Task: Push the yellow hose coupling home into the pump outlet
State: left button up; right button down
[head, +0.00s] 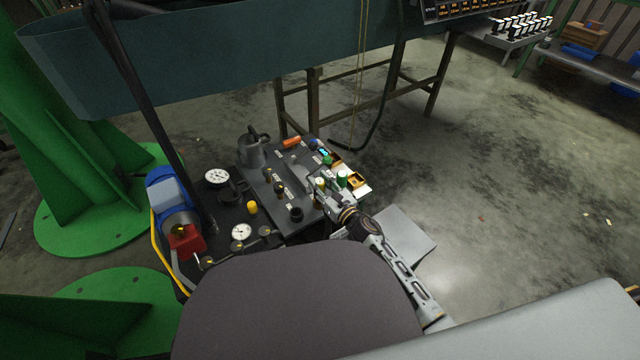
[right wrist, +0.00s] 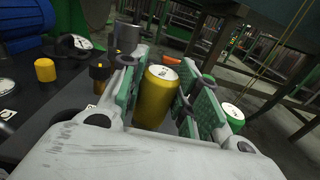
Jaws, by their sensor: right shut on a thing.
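My right gripper (head: 325,190) is over the right part of the dark bench board. In the right wrist view its green-padded fingers (right wrist: 158,100) are shut on a yellow cylinder (right wrist: 154,97) with a white labelled top. A second, shorter yellow cylinder (head: 252,208) stands upright on the dark surface to the left; it also shows in the right wrist view (right wrist: 45,70). I cannot tell which of them is the hose coupling. A blue motor (head: 168,196) with a red pump body (head: 186,244) stands at the left; its outlet is not clear. My left gripper is out of view.
Pressure gauges (head: 216,177) and (head: 241,231) stand near the pump. A grey pot (head: 252,152), dark knobs and an orange piece (head: 291,142) are on the board. A green-and-white cylinder (head: 342,179) stands close to the right gripper.

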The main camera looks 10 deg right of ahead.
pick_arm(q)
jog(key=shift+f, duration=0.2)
pick_arm(e)
jog(key=shift+f, duration=0.2)
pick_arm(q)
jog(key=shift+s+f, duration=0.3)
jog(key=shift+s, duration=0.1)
pick_arm(e)
jog(key=shift+f, duration=0.25)
pick_arm(q)
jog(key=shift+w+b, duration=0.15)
jog(key=shift+b, duration=0.15)
pick_arm(e)
jog(key=shift+f, duration=0.25)
jog(key=shift+f, duration=0.2)
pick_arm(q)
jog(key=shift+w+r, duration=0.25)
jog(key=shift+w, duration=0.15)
pick_arm(e)
jog(key=shift+f, duration=0.15)
